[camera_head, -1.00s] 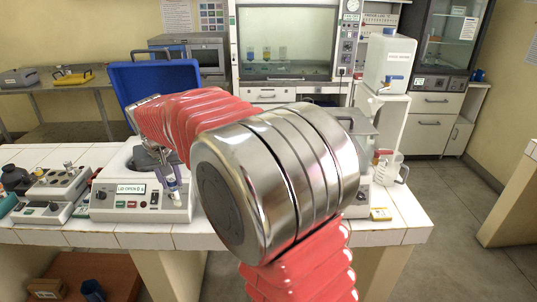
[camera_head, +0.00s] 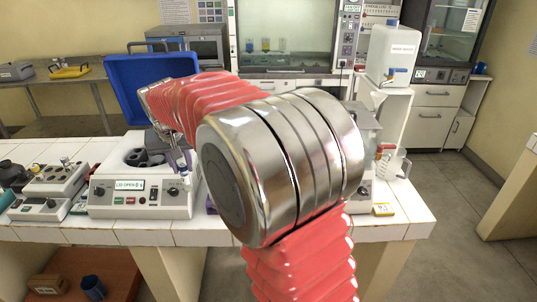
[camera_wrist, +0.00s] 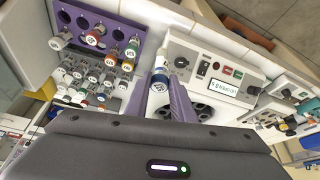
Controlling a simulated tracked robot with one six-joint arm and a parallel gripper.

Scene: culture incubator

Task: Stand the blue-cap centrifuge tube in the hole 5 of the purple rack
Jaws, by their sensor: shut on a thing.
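The blue-cap centrifuge tube (camera_wrist: 160,76) is between my gripper's fingers (camera_wrist: 166,98), its cap towards the wrist camera. In the head view the tube (camera_head: 184,166) is small, held at the right front of the open centrifuge (camera_head: 110,211). My gripper is shut on it. The purple rack (camera_wrist: 113,22) is at the upper left of the wrist view, left of the tube and apart from it. It has several open dark holes and several capped tubes; I cannot read its hole numbers. In the head view my arm hides nearly all of the rack.
The centrifuge (camera_wrist: 215,70) is right of the tube in the wrist view, its rotor wells beside my fingers. Its blue lid (camera_head: 152,88) stands raised behind. A block device (camera_head: 50,190) is at the left of the white tiled bench (camera_head: 150,236). Several capped tubes crowd near the rack.

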